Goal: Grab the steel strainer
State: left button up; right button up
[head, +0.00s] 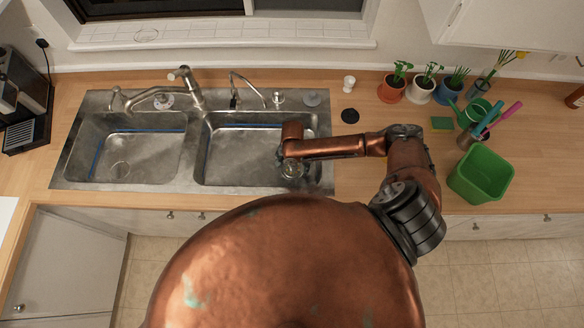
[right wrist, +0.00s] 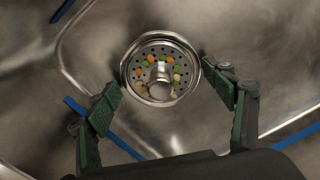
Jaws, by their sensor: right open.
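The steel strainer (right wrist: 138,64) is a round, shiny basket with a perforated bottom and a raised centre knob. It sits at the sink bottom, with several orange and green bits in it. In the head view the strainer (head: 291,170) shows small and partly hidden under my right arm, in the right basin (head: 225,160). My right gripper (right wrist: 160,82) is open and empty, with one green-padded finger on each side of the strainer's near part. I cannot tell its exact height above the strainer. My left gripper is not in view.
The left basin (head: 120,150) is empty. A faucet (head: 188,88) stands behind the basins. A green tub (head: 481,175), a sponge (head: 442,124) and potted plants (head: 391,92) stand on the counter at right. Basin walls surround my right gripper.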

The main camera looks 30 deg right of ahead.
jog(key=shift+c, duration=0.6)
jog(key=shift+r, duration=0.1)
jog(key=c, duration=1.2)
